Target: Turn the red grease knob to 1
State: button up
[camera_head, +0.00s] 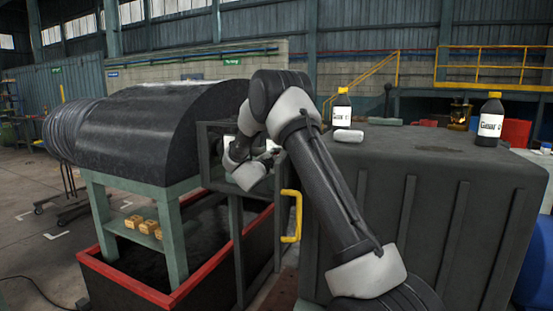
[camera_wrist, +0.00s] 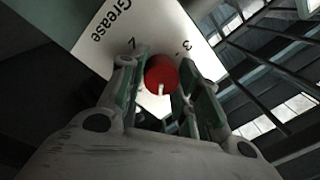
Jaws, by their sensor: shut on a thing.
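In the wrist view, the red grease knob (camera_wrist: 162,72) sits on a white plate (camera_wrist: 150,28) printed "Grease". A short pale mark shows on the knob's lower part in the picture. My gripper (camera_wrist: 160,80) has one finger on each side of the knob and is shut on it. In the head view, my gripper is at the dark frame left of centre; my arm and the frame hide the knob.
A dark frame (camera_head: 238,230) with a yellow handle (camera_head: 291,216) stands around my wrist. A big dark drum (camera_head: 150,130) on green legs is at left, above a red-rimmed pit (camera_head: 135,283). A dark cabinet (camera_head: 430,200) at right bears bottles (camera_head: 342,110) (camera_head: 490,122).

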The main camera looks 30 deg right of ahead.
jog(key=shift+f+m, duration=0.2)
jog(key=shift+m, duration=3.9)
jog(key=o, duration=1)
jog(key=shift+h, duration=0.3)
jog(key=shift+a, duration=0.1)
jog(key=v, duration=1.2)
jog(key=shift+r, duration=0.15)
